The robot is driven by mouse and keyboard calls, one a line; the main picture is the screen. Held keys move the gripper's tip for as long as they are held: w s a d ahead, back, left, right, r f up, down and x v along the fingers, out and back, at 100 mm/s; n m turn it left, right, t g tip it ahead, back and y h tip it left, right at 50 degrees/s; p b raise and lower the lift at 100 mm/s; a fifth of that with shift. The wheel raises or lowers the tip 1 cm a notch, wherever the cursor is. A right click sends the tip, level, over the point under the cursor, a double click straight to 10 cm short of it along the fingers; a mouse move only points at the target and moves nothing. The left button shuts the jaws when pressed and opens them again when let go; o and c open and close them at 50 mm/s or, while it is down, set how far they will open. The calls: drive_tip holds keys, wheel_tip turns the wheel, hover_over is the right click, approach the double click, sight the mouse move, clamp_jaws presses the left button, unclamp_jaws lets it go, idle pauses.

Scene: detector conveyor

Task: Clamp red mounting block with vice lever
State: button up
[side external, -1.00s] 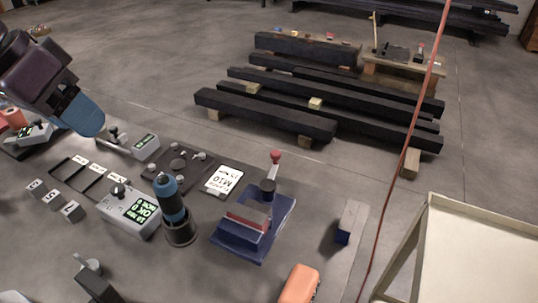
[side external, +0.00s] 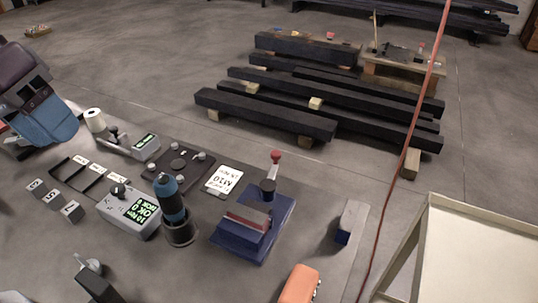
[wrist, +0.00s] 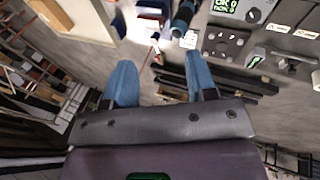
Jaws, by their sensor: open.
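The blue vice (side external: 232,241) stands at the near right of the work table in the side external view. The red mounting block (side external: 248,217) sits in it, between grey jaw parts. The vice lever stands upright behind the block and ends in a red knob (side external: 275,156). In the wrist view the vice shows small at the top, with the red knob (wrist: 154,37) below it. My gripper (side external: 48,125) is at the far left of the table, well away from the vice. Its two blue fingers are apart, with nothing between them in the wrist view (wrist: 162,80).
A blue-and-black cylindrical tool (side external: 174,205) stands left of the vice, beside a grey box with a green display (side external: 130,212). A white label card (side external: 224,181) lies behind the vice. A blue-ended grey block (side external: 350,222) and an orange object (side external: 299,284) are to the right.

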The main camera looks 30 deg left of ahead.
drive_tip(key=w+d+f+n+t+h, duration=0.1)
drive_tip(key=w+d+f+n+h, duration=0.45)
drive_tip(key=w, duration=0.35)
drive_tip(key=w+d+f+n+h, duration=0.5)
drive_tip(key=w+d+f+h, duration=0.1)
drive_tip(key=w+d, duration=0.15)
drive_tip(key=w+f+n+t, duration=0.6)
drive_tip(key=w+n, duration=0.1)
drive_tip(key=n, duration=0.1)
drive_tip(key=n+t+y, duration=0.4)
drive_tip(key=n+t, duration=0.1)
drive_tip(key=n, duration=0.3)
approach(272, 170)
drive_tip(key=w+r, duration=0.3)
drive_tip(key=shift+w+d, duration=0.1)
drive_tip(key=shift+d, duration=0.15)
drive_tip(key=shift+w+d+n+y, duration=0.1)
drive_tip(key=shift+w+n+y, duration=0.15)
drive_tip(key=shift+y, duration=0.1)
drive_tip(key=shift+x, duration=3.45)
clamp_jaws()
